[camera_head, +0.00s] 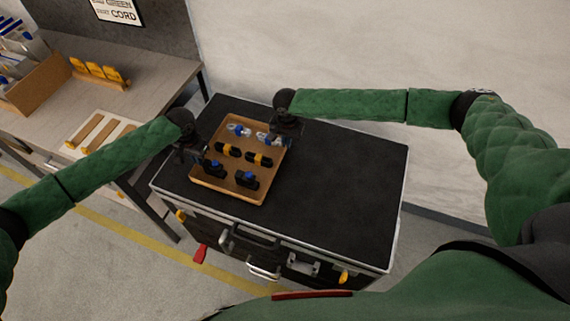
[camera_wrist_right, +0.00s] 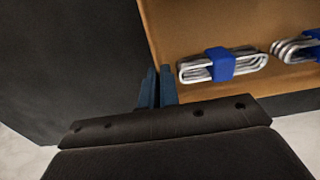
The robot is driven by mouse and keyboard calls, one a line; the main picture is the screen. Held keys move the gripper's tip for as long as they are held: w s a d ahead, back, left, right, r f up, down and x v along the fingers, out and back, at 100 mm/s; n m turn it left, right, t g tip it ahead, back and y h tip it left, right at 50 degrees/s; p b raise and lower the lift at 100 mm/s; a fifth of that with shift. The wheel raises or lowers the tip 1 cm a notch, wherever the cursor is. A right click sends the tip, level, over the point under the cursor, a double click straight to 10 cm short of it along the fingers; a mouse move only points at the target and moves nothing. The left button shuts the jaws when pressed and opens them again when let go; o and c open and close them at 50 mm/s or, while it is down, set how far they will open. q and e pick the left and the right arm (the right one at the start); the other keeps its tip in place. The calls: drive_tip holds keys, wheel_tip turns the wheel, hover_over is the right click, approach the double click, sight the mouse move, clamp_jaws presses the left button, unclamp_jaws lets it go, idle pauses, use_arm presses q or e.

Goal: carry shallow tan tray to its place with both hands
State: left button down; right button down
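The shallow tan tray (camera_head: 233,168) lies on or just above the black top of a wheeled-style case; I cannot tell if it touches. In it are two silver bundles with blue bands, two black-and-yellow pieces and two black-and-blue pieces. My left gripper (camera_head: 195,155) is at the tray's left side, its fingertips too dark and small to read. My right gripper (camera_head: 286,126) is at the tray's far right corner. In the right wrist view, its fingers (camera_wrist_right: 155,88) are close together around the tray's wall, near a silver bundle (camera_wrist_right: 222,66).
The black case (camera_head: 340,190) has a bare top to the right of the tray, with latches and handles on its front. A workbench (camera_head: 150,75) at the left holds a cardboard box (camera_head: 38,85), yellow pieces (camera_head: 98,72) and a pale board with tan strips (camera_head: 100,135). A pale wall stands behind.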

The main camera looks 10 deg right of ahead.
use_arm(q)
drive_tip(key=c, duration=2.1)
unclamp_jaws()
drive_tip(key=shift+f, duration=0.2)
use_arm(e)
drive_tip(key=c, duration=2.1)
unclamp_jaws()
drive_tip(key=shift+f, duration=0.2)
use_arm(q)
drive_tip(key=o, duration=0.5)
drive_tip(key=shift+c, duration=0.2)
use_arm(e)
drive_tip(key=o, duration=0.5)
drive_tip(key=shift+r, duration=0.1)
drive_tip(key=shift+c, duration=0.2)
use_arm(q)
wheel_tip(320, 180, up, 12)
use_arm(e)
wheel_tip(320, 180, up, 12)
use_arm(q)
drive_tip(key=shift+f, duration=0.1)
